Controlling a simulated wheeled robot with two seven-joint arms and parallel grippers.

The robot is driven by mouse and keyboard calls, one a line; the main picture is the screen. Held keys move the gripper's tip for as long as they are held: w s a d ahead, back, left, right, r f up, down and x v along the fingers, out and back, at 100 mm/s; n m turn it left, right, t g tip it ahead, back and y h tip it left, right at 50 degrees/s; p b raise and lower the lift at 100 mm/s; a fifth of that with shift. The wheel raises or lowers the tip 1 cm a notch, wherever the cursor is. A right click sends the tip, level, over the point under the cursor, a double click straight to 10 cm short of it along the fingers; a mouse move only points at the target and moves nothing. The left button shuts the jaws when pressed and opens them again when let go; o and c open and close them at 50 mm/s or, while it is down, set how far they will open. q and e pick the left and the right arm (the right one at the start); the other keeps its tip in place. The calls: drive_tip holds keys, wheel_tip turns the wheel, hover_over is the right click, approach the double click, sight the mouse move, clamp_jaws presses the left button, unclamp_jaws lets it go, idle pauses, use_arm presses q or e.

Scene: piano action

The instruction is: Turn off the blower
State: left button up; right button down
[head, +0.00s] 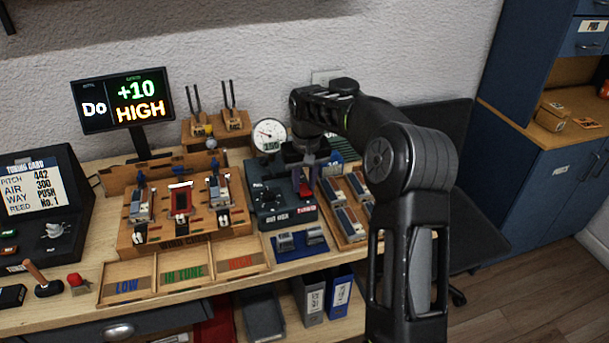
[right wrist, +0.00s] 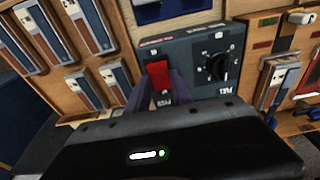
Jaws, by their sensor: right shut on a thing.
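The blower unit (head: 262,217) is a dark teal box with a round gauge (head: 269,135) behind it and a black knob on top. Its knob (right wrist: 218,67) and red switch (right wrist: 157,75) show in the right wrist view; the switch also shows in the head view (head: 305,189). My right gripper (head: 305,163) is over the right side of the box, pointing down. In the right wrist view its purple fingers (right wrist: 158,97) stand on either side of the red switch, shut on it. The fingertips are partly hidden by the gripper body. My left gripper is in neither view.
A wooden wind chest (head: 187,240) with reed fixtures stands left of the box. A wooden tray of reeds (head: 348,237) lies close on its right. A display (head: 124,99) reads "Do +10 HIGH". Two tuning forks (head: 230,104) stand behind.

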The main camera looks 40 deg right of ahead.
sight(305, 191)
drive_tip(key=c, duration=1.1)
unclamp_jaws()
drive_tip(key=r, duration=0.5)
drive_tip(key=s+r, duration=0.1)
drive_tip(key=r, duration=0.1)
drive_tip(key=shift+a+r+b, duration=0.15)
drive_tip(key=shift+r+b, duration=0.2)
drive_tip(key=shift+r, duration=0.05)
